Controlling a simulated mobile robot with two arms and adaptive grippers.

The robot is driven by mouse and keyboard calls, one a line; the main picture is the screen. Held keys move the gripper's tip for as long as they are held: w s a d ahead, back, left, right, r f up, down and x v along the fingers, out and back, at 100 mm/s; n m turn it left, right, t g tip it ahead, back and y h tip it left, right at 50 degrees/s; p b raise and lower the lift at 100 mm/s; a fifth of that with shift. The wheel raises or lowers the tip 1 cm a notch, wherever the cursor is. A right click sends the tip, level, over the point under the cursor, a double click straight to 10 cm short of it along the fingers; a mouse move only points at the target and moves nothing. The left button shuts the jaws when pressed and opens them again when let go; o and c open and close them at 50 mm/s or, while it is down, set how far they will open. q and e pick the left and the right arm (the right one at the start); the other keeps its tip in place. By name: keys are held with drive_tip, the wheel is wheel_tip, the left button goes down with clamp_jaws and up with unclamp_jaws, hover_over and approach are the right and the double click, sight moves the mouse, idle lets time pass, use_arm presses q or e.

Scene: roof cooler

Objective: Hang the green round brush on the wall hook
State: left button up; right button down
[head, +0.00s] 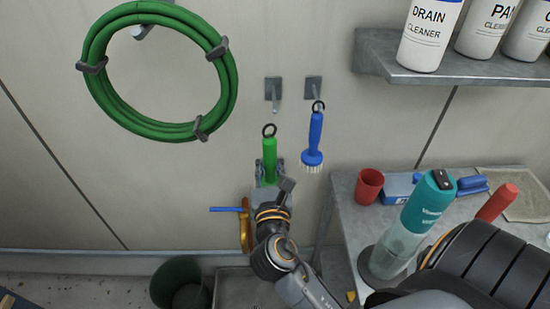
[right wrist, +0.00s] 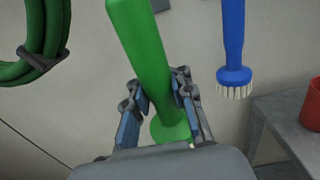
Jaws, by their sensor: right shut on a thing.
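The green round brush (head: 269,158) is upright with its black ring at the top. My right gripper (head: 269,178) is shut on its handle. In the right wrist view the green handle (right wrist: 143,60) stands between the fingers (right wrist: 160,100), with the round green head below; its bristles are hidden. The empty grey wall hook (head: 274,92) is just above the ring and slightly to its right, and the two look apart in the picture. Depth between ring and hook is hard to tell. My left gripper is not in view.
A blue brush (head: 313,140) hangs on the hook (head: 313,87) to the right, close to the green brush. A green hose coil (head: 92,95) hangs at left.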

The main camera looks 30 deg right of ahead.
drive_tip(key=shift+s+d+m+g+h, duration=0.2)
drive_tip(key=shift+d+m+g+h, duration=0.2)
drive_tip(key=shift+h, duration=0.1)
drive_tip(key=shift+s+d+m+h, duration=0.2)
drive_tip(key=shift+s+m+h, duration=0.1)
drive_tip(key=shift+s+h, duration=0.1)
drive_tip(key=shift+w+d+f+g, duration=0.1)
drive_tip(key=shift+w+d+g, duration=0.25)
drive_tip(key=shift+w, duration=0.3)
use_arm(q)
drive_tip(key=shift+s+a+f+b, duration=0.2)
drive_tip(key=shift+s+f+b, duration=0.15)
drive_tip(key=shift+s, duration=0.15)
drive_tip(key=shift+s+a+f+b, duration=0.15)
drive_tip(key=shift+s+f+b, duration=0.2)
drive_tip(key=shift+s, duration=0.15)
use_arm(e)
drive_tip(key=a+f+x, duration=0.1)
drive_tip(key=x, duration=0.8)
drive_tip(key=shift+w+f, duration=0.2)
drive_tip(key=shift+w, duration=0.2)
drive_tip(key=shift+d, duration=0.1)
